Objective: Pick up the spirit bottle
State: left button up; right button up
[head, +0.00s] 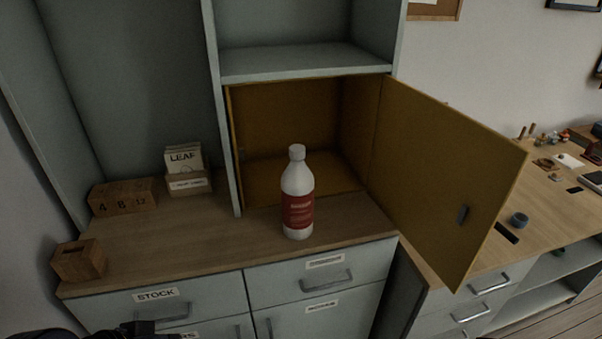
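The spirit bottle (298,192) is white with a white cap and a red label. It stands upright on the wooden counter (150,240), in front of an open cupboard. Part of my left gripper (139,328) shows as a dark shape at the bottom left edge, in front of the drawers and well apart from the bottle. Its fingers are not clear enough to tell if they are open or shut. My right gripper is not in view.
The yellow cupboard door (445,185) stands swung open right of the bottle. A wooden block with numbers (124,196), a leaf packet box (187,180) and a slotted wooden box (79,261) sit on the left. The counter between them and the bottle is clear.

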aim_at(297, 181)
jog(key=i+l, duration=0.15)
jog(key=l, duration=0.2)
jog(key=i+l, duration=0.15)
jog(key=l, duration=0.2)
jog(key=i+l+u, duration=0.1)
jog(key=l, duration=0.2)
jog(key=i+l, duration=0.2)
jog(key=l, duration=0.15)
